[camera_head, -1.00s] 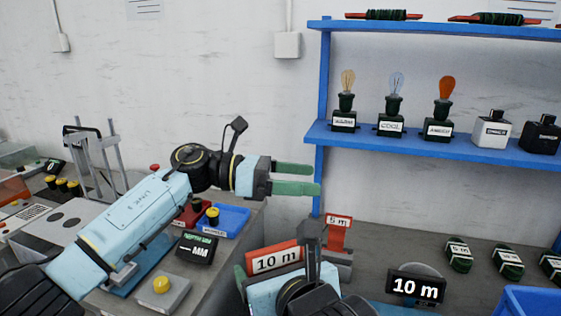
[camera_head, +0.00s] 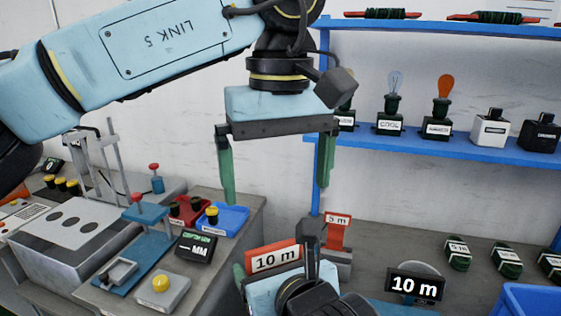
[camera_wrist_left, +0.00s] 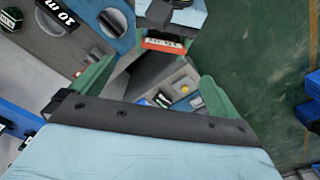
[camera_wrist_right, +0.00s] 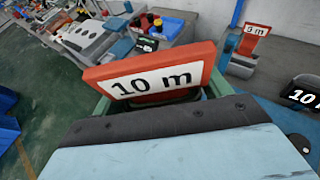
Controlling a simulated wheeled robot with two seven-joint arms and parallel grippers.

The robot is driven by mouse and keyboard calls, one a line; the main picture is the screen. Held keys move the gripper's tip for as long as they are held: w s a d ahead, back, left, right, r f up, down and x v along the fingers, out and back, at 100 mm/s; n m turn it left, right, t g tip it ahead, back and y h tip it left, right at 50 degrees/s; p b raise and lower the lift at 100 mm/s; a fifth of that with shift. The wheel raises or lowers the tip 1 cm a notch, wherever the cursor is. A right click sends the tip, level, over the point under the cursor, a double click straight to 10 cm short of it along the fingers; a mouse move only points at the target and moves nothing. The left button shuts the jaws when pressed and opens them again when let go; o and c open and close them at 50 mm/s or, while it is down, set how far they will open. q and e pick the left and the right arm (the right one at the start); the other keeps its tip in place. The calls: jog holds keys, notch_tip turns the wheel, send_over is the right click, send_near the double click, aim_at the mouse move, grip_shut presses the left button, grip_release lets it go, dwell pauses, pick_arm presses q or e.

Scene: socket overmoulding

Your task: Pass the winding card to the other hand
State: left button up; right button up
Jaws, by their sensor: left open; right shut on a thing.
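The winding card is a red and white "10 m" card (camera_head: 275,257), at the lower middle of the head view. My right gripper (camera_head: 278,272) is shut on it, and the card sits across its fingers in the right wrist view (camera_wrist_right: 150,82). My left gripper (camera_head: 275,192) is open and empty. Its green fingers point down, apart, above the card. In the left wrist view the card (camera_wrist_left: 163,45) shows beyond the left fingers, not between the tips. The card's lower part is hidden by my right gripper.
A red "5 m" card (camera_head: 338,222) stands in a grey holder behind the right gripper. A black "10 m" sign (camera_head: 415,286) is to the right. A blue shelf (camera_head: 440,145) with bulbs and bottles is behind. A workbench with a press and coloured buttons lies left.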

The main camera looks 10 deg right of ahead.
aim_at(281, 243)
pick_arm(q)
notch_tip(281, 243, down, 10)
jog(key=shift+f, duration=0.25)
dwell(0.3)
jog(key=shift+d, duration=0.1)
jog(key=c, duration=1.2)
pick_arm(e)
jog(key=shift+a, duration=0.15)
pick_arm(q)
jog(key=shift+c, duration=0.2)
pick_arm(e)
jog(key=o, duration=1.3)
jog(key=shift+c, duration=0.2)
jog(key=shift+f, duration=0.1)
